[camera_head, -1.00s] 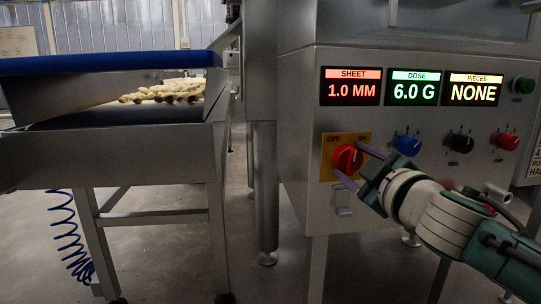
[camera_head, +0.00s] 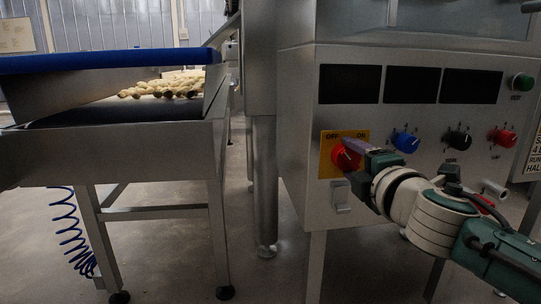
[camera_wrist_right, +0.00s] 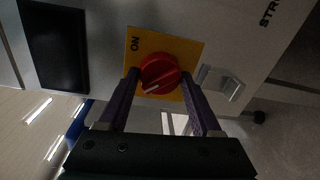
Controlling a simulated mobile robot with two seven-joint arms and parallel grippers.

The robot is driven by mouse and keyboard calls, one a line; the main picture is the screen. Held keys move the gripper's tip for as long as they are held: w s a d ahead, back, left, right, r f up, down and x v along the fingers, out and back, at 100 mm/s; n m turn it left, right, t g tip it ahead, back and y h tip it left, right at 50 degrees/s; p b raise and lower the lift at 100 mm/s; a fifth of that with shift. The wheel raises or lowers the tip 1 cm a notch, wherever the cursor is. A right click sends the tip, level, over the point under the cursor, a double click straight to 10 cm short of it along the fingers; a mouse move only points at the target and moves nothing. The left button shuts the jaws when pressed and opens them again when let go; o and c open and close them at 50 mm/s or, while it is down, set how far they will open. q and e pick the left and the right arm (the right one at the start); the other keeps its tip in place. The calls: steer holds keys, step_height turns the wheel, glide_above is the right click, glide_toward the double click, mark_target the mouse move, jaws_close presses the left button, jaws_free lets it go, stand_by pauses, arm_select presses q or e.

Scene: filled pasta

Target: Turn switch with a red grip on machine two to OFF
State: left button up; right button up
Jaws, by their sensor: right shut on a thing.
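The switch's red grip (camera_head: 341,155) sits on a yellow plate (camera_head: 327,169) marked OFF at left and ON at right, on the grey machine's front. My right gripper (camera_head: 352,156) comes in from the right and is shut on the red grip, partly covering it. In the right wrist view the red grip (camera_wrist_right: 157,71) lies between the two purple fingers. Its white mark points down and left, away from the ON label, which shows at the plate's upper left. The OFF label is hidden in that view. My left gripper is out of view.
Three dark displays (camera_head: 411,84) stand above the switch. Blue (camera_head: 406,142), black (camera_head: 459,139) and red (camera_head: 504,137) knobs sit to its right, with a green button (camera_head: 522,82) above. A grey latch (camera_head: 341,194) is just below the plate. A conveyor (camera_head: 110,62) stands at left.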

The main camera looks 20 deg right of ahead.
steer(key=shift+n, duration=0.5)
steer(key=o, duration=1.4)
steer(key=shift+c, duration=0.2)
steer(key=shift+s+a+r+p, duration=0.15)
steer(key=shift+s+p, duration=0.2)
steer(key=shift+s, duration=0.2)
steer(key=p+v, duration=0.1)
steer(key=v, duration=0.7)
steer(key=shift+s+p, duration=0.4)
steer(key=shift+a, duration=0.1)
